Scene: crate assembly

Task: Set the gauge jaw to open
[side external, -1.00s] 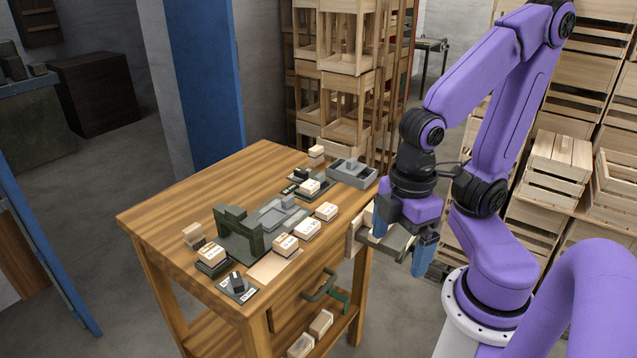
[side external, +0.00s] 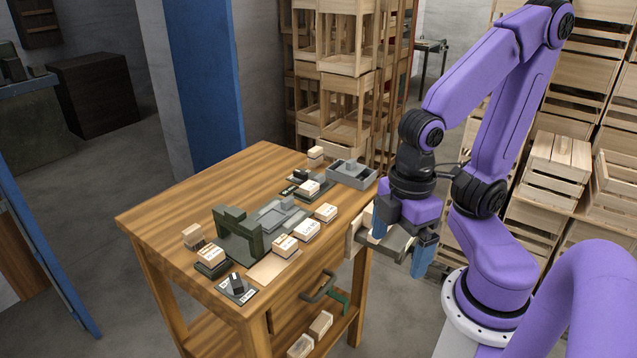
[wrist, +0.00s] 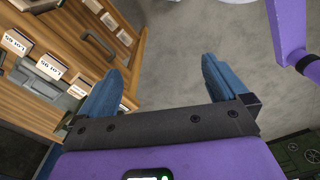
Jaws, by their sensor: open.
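A dark green gauge frame (side external: 238,232) stands on the wooden table, with a grey slide and plate (side external: 277,213) beside it. A small black selector (side external: 237,286) on a labelled plate sits at the table's front corner; its label is too small to read. My gripper (side external: 400,242) is off the table's right edge, apart from the gauge and the selector. In the wrist view my gripper (wrist: 165,75) has its two blue fingers wide apart with nothing between them. Which part is the gauge jaw, and its setting, I cannot tell.
Labelled blocks (side external: 285,246) stand along the wooden table (side external: 180,205). A grey tray (side external: 352,175) is at the back right corner. Stacked crates (side external: 350,90) stand behind. The table's left part is clear.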

